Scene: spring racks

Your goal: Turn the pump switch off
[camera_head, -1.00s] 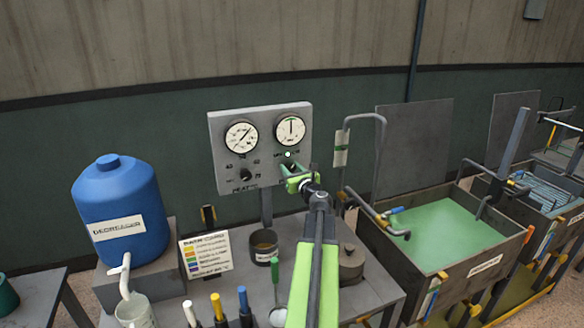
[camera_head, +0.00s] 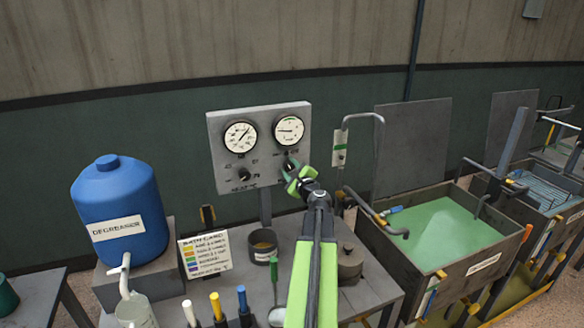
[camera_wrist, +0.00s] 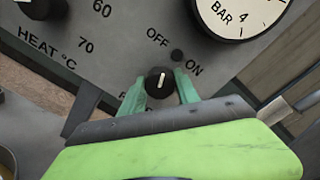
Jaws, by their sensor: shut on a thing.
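The pump switch is a small black knob (camera_wrist: 160,86) with a white mark, on the grey gauge panel (camera_head: 220,150). In the wrist view the mark points up, toward the OFF label and left of ON. My gripper (camera_wrist: 160,78) has its green fingers on both sides of the knob, shut on it. The label below the knob is mostly hidden by my gripper. The right gauge (camera_head: 289,130), marked BAR in the wrist view, has its needle pointing left.
A heat knob (camera_head: 244,173) and the left gauge (camera_head: 240,136) sit on the same panel. A blue degreaser drum (camera_head: 120,205), a bath card (camera_head: 206,253) and a small pot (camera_head: 263,245) stand below left. A green bath tank (camera_head: 440,228) is at right.

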